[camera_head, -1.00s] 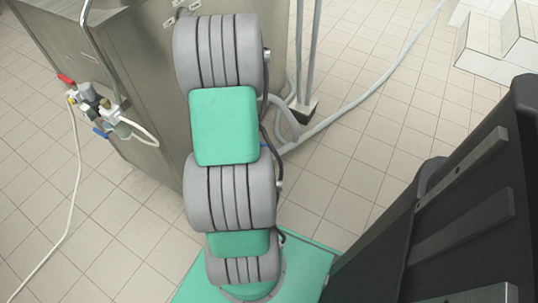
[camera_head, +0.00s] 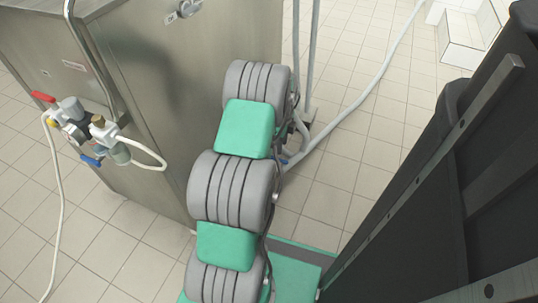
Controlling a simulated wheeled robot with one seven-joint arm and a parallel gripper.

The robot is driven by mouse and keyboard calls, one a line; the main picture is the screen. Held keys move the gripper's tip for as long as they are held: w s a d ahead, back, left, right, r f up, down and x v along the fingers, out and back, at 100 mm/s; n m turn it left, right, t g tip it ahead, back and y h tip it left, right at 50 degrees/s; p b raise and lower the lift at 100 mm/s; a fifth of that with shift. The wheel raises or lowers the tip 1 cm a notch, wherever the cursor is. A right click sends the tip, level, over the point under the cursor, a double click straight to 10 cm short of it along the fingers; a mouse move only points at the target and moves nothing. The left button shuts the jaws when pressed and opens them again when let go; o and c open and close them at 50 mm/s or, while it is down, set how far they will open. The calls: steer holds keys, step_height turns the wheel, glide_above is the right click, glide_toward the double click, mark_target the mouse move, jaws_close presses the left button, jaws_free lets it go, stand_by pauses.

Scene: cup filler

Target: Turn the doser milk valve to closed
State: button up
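A valve assembly (camera_head: 85,125) is mounted on the left face of a steel cabinet. It has a red lever (camera_head: 43,97) on its upper left, a blue lever (camera_head: 91,160) below, and grey and brass bodies between. I cannot tell which part, if any, is the doser milk valve. A small metal fitting (camera_head: 184,10) shows at the top edge of the picture on the cabinet's other face. My arm, grey and green, rises in the middle, right of the valve assembly and apart from it. My gripper is not in view.
The steel cabinet (camera_head: 165,120) fills the upper left, with a bent metal pipe (camera_head: 88,60) along its edge. A white hose (camera_head: 55,190) hangs to the floor at left. A grey hose (camera_head: 365,95) and upright pipes stand behind my arm. Tiled floor (camera_head: 125,245) in front is clear.

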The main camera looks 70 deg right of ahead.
mark_target(280, 159)
steer(key=shift+w+f, duration=0.2)
steer(key=shift+f, duration=0.15)
steer(key=f+b, duration=0.1)
steer(key=f, duration=0.1)
steer(key=f+b, duration=0.1)
steer(key=f, duration=0.1)
steer(key=f+b, duration=0.1)
steer(key=f, duration=0.2)
steer(key=shift+s+f, duration=0.1)
steer(key=shift+s, duration=0.15)
jaws_close()
stand_by(0.7)
